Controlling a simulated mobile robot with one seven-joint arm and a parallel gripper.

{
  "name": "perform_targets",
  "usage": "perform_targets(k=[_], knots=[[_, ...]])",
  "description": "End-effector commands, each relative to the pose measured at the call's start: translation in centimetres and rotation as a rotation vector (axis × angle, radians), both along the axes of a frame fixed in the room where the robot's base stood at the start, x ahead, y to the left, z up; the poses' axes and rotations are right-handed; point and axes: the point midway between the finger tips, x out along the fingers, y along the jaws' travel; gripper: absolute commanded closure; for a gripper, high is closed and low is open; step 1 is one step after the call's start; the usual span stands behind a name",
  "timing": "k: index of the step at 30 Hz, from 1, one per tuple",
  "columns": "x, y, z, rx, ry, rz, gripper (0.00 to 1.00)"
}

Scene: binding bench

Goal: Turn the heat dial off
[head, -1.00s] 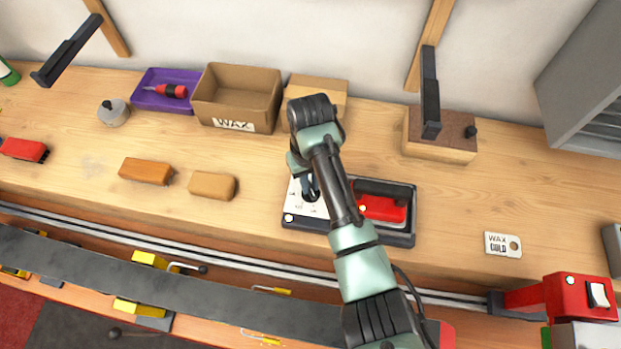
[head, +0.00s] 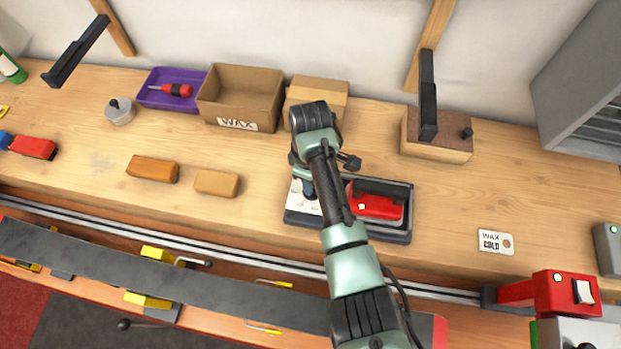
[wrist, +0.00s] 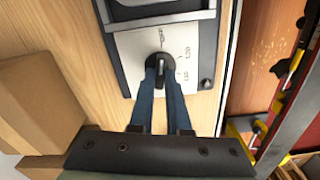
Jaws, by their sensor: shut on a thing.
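The heat dial (wrist: 160,68) is a dark round knob with a pale pointer line, on a white plate (wrist: 138,50) with printed marks. In the wrist view my gripper (wrist: 160,83) has its two blue fingers closed on the knob from both sides. The pointer line lies roughly towards the mark at the top of the plate, which is too small to read surely.
A red iron (head: 376,205) sits in the dark tray right of the plate. Wax blocks (head: 216,183) lie to the left. A WAX carton (head: 240,97) stands behind. A "WAX COLD" tag (head: 495,242) lies to the right on clear bench.

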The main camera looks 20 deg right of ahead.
Motion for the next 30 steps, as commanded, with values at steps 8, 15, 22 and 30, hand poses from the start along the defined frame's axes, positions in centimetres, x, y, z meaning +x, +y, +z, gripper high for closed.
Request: perform_targets(k=[8,15,22,30], knots=[[0.11,0.05,0.11,-0.001,-0.004,0.059,1.00],[0.12,0.06,0.11,0.000,-0.004,0.066,1.00],[0.14,0.07,0.11,0.000,-0.004,0.065,0.74],[0.06,0.05,0.05,0.001,-0.002,0.063,0.55]])
